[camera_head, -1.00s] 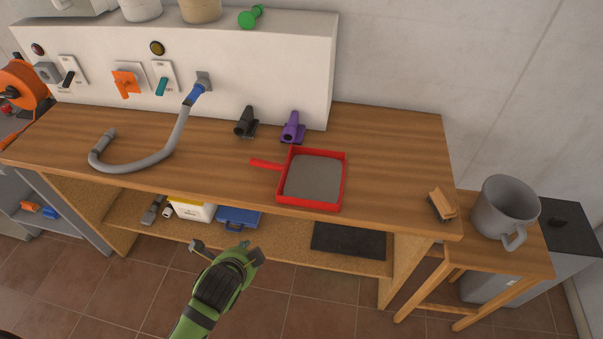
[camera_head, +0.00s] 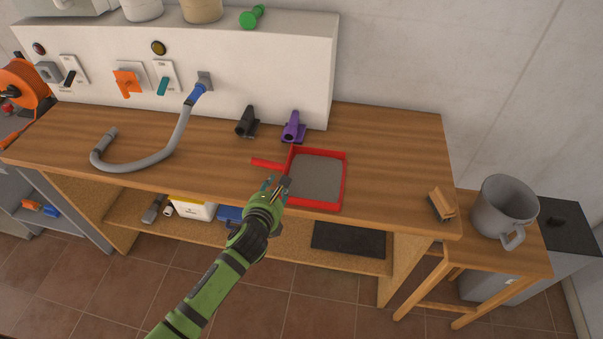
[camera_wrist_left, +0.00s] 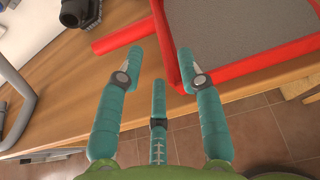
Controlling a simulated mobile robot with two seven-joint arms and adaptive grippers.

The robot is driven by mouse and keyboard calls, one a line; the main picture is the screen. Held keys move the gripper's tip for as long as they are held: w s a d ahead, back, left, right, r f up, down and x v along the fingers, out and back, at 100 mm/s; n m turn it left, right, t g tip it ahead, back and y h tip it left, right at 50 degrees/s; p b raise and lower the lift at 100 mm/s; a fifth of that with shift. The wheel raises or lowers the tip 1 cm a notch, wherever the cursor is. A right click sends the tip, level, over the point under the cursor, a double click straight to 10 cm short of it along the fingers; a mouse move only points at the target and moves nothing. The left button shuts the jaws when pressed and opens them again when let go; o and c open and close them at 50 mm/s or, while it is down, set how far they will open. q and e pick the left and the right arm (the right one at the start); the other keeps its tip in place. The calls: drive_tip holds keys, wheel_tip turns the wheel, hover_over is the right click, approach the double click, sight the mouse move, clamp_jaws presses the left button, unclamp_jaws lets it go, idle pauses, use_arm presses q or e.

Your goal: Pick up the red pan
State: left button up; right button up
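The red pan (camera_head: 320,176) is a shallow square tray with a grey inside. It lies on the wooden workbench near the front edge, and its red handle (camera_head: 267,163) points left. My left gripper (camera_head: 277,184) is at the pan's left front corner in the head view. In the left wrist view the gripper (camera_wrist_left: 157,64) has its teal fingers spread wide and nothing between the tips. The pan's red rim (camera_wrist_left: 172,55) and its handle (camera_wrist_left: 123,36) lie beyond the fingers; contact cannot be told. My right gripper is not in view.
A purple clamp-like part (camera_head: 293,128) and a black one (camera_head: 246,122) stand behind the pan. A grey hose (camera_head: 150,163) lies to the left on the workbench (camera_head: 392,148).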

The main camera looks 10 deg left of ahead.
use_arm(q)
drive_tip(key=shift+x, duration=1.95)
drive_tip(key=shift+d, duration=0.15)
clamp_jaws()
drive_tip(key=shift+r, duration=0.15)
wheel_tip(320, 180, up, 4)
drive_tip(key=shift+r, duration=0.15)
drive_tip(key=d+r+b, duration=0.2)
drive_tip(key=d+r, duration=0.4)
drive_tip(key=d, duration=0.5)
drive_tip(key=shift+s+d+r+b, duration=0.2)
drive_tip(key=shift+d+r+b, duration=0.05)
drive_tip(key=shift+d+b, duration=0.1)
